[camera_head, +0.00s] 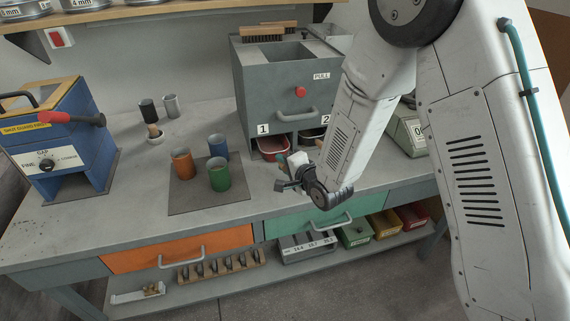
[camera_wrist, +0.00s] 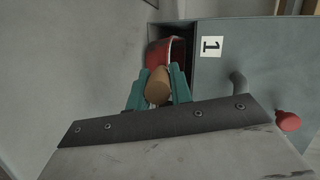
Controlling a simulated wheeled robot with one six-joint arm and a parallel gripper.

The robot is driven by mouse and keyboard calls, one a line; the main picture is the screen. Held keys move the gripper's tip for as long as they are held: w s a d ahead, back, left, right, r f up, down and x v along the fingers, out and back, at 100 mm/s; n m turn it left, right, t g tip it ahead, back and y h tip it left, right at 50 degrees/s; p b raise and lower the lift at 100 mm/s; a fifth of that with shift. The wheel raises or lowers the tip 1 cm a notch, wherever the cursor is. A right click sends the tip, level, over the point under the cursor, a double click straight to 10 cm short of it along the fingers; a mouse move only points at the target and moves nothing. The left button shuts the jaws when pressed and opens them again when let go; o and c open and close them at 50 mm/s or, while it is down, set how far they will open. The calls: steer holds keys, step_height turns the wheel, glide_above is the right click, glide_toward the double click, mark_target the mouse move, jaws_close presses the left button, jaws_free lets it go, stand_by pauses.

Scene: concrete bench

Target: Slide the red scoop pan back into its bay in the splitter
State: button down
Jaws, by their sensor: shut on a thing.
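The grey splitter (camera_head: 288,85) stands at the back of the bench, with two bays under labels 1 and 2. The red scoop pan (camera_head: 272,148) is at the mouth of bay 1, and in the wrist view the red pan (camera_wrist: 166,52) sits at the dark opening beside label 1 (camera_wrist: 212,46). How deep it sits is hidden. My gripper (camera_wrist: 157,82) has its teal fingers on both sides of the pan's wooden handle (camera_wrist: 157,93) and is shut on it. In the head view my gripper (camera_head: 293,172) is low in front of bay 1, and my arm covers the splitter's right side.
A dark mat (camera_head: 180,206) with orange, blue and green cups lies left of my gripper. A blue machine (camera_head: 65,150) stands at the far left. The splitter's pull handle (camera_head: 297,114) juts out above the bays.

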steer(key=c, duration=1.2)
jaws_free()
steer(key=shift+o, duration=0.2)
steer(key=shift+v, duration=3.95)
